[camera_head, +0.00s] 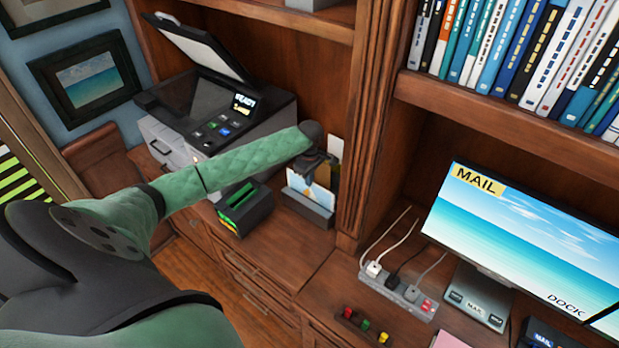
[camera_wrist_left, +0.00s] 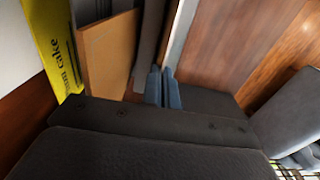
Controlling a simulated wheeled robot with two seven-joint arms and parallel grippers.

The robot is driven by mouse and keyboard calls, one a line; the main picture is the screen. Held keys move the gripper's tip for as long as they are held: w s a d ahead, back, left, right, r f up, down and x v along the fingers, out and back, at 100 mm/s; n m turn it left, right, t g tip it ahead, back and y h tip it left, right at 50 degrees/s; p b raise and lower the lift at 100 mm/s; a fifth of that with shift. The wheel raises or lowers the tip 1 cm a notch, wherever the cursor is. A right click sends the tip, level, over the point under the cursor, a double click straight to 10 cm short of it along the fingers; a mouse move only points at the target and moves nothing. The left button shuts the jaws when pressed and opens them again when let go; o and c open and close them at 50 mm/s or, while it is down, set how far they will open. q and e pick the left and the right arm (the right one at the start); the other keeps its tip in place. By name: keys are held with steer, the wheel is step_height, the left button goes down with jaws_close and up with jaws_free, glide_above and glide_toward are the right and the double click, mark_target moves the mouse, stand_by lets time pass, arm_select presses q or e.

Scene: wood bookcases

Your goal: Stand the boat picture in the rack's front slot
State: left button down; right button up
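The rack (camera_head: 307,208) is a dark grey holder on the wooden counter, right of the printer. A pale card with a blue part (camera_head: 297,184), which I take as the boat picture, stands upright at its front; a boat is too small to make out. My left gripper (camera_head: 312,176) is at the card's upper edge, over the rack. In the left wrist view its bluish fingers (camera_wrist_left: 164,88) are close together, with the card's thin pale edge (camera_wrist_left: 181,38) running down between them. The fingers partly hide the card's lower part. My right gripper is out of view.
A dark box with green slots (camera_head: 244,207) is left of the rack. The printer (camera_head: 215,110) and a wooden pillar (camera_head: 372,120) flank it. Counter in front is clear.

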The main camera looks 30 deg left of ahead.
arm_select(q)
steer(key=shift+r, duration=3.75)
